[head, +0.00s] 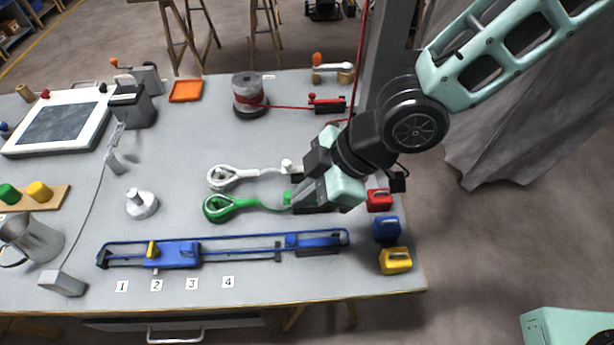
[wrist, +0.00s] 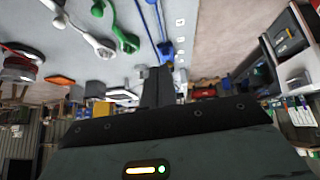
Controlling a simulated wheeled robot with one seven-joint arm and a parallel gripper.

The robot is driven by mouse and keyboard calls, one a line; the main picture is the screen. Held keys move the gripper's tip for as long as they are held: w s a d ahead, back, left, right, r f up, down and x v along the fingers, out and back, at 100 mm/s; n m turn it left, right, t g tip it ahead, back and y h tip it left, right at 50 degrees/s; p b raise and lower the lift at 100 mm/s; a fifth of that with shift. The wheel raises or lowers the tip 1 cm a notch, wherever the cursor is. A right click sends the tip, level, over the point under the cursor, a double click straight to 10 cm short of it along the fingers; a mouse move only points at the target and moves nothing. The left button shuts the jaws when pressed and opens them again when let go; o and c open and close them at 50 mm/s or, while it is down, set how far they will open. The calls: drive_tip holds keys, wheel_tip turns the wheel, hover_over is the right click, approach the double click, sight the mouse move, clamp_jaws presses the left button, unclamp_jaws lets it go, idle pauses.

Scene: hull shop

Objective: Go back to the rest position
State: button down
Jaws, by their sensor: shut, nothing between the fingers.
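My gripper (head: 300,195) is above the right part of the grey workbench (head: 190,218) in the head view, with my arm reaching in from the upper right. Its fingers (wrist: 158,86) are together and empty in the wrist view. In the head view it overlaps the right end of a green looped tool (head: 228,207), hiding what lies under it. The wrist view looks sideways across the bench, with the green piece (wrist: 126,40) and a white piece (wrist: 98,46) apart from the fingers.
A white looped tool (head: 222,178) lies behind the green one. A blue rail fixture (head: 178,254) runs along the front. Red (head: 379,199), blue (head: 386,228) and yellow (head: 396,260) blocks stand at the right edge. A grey post (head: 385,45) rises behind my arm. Open floor (head: 500,240) lies to the right.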

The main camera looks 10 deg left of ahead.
drive_tip(key=shift+d+r, duration=0.1)
drive_tip(key=d+r+m+t+h, duration=0.1)
drive_tip(key=d+r+m+h, duration=0.1)
drive_tip(key=d+m+h, duration=0.3)
drive_tip(key=d+r+m+t+h, duration=0.1)
drive_tip(key=d+r+m, duration=0.1)
drive_tip(key=d, duration=0.6)
drive_tip(key=s+d+r+m+g, duration=0.1)
drive_tip(key=s+d+r+m, duration=0.4)
drive_tip(key=s+d+m, duration=0.1)
drive_tip(key=shift+s+b, duration=0.2)
drive_tip(key=shift+b, duration=0.15)
